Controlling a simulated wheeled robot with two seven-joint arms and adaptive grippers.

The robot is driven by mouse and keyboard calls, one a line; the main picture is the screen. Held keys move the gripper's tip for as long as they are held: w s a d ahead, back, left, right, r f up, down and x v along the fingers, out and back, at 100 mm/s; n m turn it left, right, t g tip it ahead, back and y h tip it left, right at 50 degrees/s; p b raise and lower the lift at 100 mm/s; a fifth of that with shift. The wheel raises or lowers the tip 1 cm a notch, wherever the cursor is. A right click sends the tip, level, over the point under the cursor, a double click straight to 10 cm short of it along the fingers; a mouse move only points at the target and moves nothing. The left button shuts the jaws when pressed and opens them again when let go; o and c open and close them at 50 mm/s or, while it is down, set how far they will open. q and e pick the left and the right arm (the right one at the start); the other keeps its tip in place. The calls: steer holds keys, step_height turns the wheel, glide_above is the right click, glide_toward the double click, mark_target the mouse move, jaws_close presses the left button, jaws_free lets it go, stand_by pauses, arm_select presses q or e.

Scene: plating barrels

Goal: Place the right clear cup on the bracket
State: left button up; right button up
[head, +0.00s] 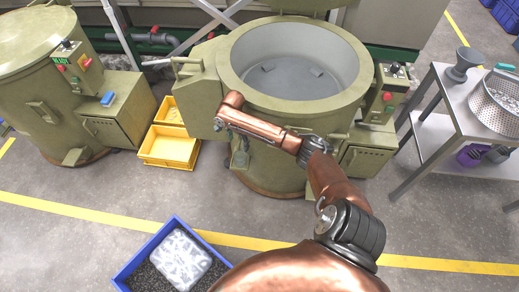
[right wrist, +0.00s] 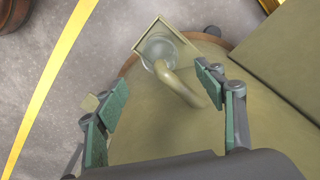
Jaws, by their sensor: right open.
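The right clear cup (right wrist: 153,47) shows in the right wrist view as a round, see-through shape on the square tan bracket (right wrist: 142,33) at the barrel's side. A curved tan pipe (right wrist: 182,88) shows in front of the cup. My right gripper (right wrist: 162,94) is open, with its green-padded fingers apart and nothing held between them. The cup and bracket are ahead of the fingertips, with a gap. In the head view the right gripper is small and hangs from my copper arm before the middle barrel (head: 262,165). My left gripper is out of view.
Another barrel (head: 30,85) stands at the left, with yellow bins (head: 168,147) between the two. A blue crate (head: 137,262) with dark pellets and a white bag (head: 180,259) is at the front. A metal table (head: 450,128) with a perforated basin (head: 494,104) is at right.

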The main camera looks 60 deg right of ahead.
steer(key=s+a+f+n+t+y, duration=0.15)
steer(key=s+a+f+n, duration=0.35)
steer(key=a, duration=0.5)
steer(key=s+a+f+n+t, duration=0.3)
steer(key=a+f+n, duration=0.4)
steer(key=a+f, duration=0.15)
steer(key=s+d+f+n+g, duration=0.15)
steer(key=s+f+n, duration=0.25)
steer(key=s+f, duration=1.45)
steer(key=s+a+f+n+g, duration=0.1)
steer(key=s+f, duration=0.2)
steer(key=s, duration=0.6)
steer(key=s+a+f+n+g+h, duration=0.1)
steer(key=s+f, duration=0.2)
steer(key=s, duration=0.6)
steer(key=s+a+f+n+g, duration=0.1)
steer(key=s+f+n, duration=0.1)
steer(key=s, duration=0.8)
steer(key=shift+a+f+h, duration=0.2)
steer(key=shift+f+h, duration=0.15)
steer(key=shift+f, duration=0.2)
steer(key=shift+w, duration=0.1)
